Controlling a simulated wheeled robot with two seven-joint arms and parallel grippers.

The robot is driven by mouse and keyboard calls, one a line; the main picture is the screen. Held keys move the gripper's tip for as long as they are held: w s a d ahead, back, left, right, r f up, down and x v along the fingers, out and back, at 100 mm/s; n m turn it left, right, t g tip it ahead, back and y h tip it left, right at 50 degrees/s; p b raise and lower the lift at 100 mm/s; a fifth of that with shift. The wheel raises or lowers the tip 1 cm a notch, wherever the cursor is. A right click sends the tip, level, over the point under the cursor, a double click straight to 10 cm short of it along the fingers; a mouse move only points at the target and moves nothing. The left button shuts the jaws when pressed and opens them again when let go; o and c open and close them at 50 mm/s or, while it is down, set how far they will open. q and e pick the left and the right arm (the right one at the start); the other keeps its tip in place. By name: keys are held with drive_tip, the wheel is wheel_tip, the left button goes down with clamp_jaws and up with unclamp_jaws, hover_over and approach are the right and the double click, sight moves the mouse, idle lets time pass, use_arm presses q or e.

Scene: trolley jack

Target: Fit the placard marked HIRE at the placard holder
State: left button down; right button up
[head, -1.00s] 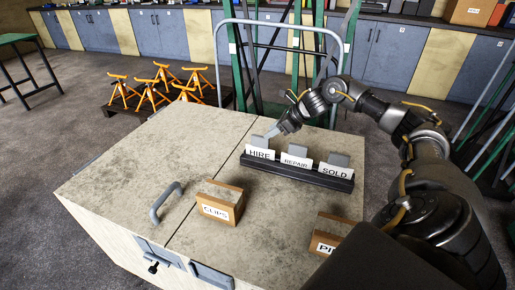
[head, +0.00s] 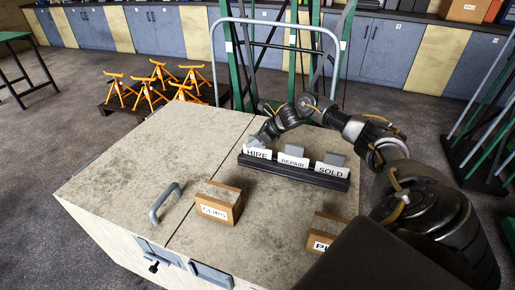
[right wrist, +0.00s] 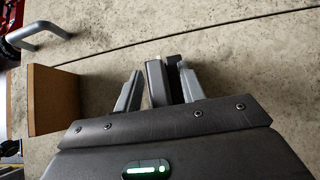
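The white placard marked HIRE (head: 257,154) stands in the left slot of a black rack (head: 300,175) on the cabinet top, beside placards marked REPAIR (head: 293,161) and SOLD (head: 331,170). My right gripper (head: 258,140) is at the back of the HIRE placard in the head view. In the right wrist view its fingers (right wrist: 160,88) stand apart on either side of a dark grey upright piece (right wrist: 157,84), seemingly the placard's grip. A gap shows on the left; contact on the right is unclear. My left gripper is out of view. I cannot identify the placard holder.
A CLIPS box (head: 218,203) and another partly hidden box (head: 325,232) stand on the cabinet top (head: 130,175), with a grey handle (head: 165,201) at left. The cabinet's left top is clear.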

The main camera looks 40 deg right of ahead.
clamp_jaws()
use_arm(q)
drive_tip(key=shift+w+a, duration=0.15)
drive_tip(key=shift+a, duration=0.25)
use_arm(e)
drive_tip(key=shift+r, duration=0.1)
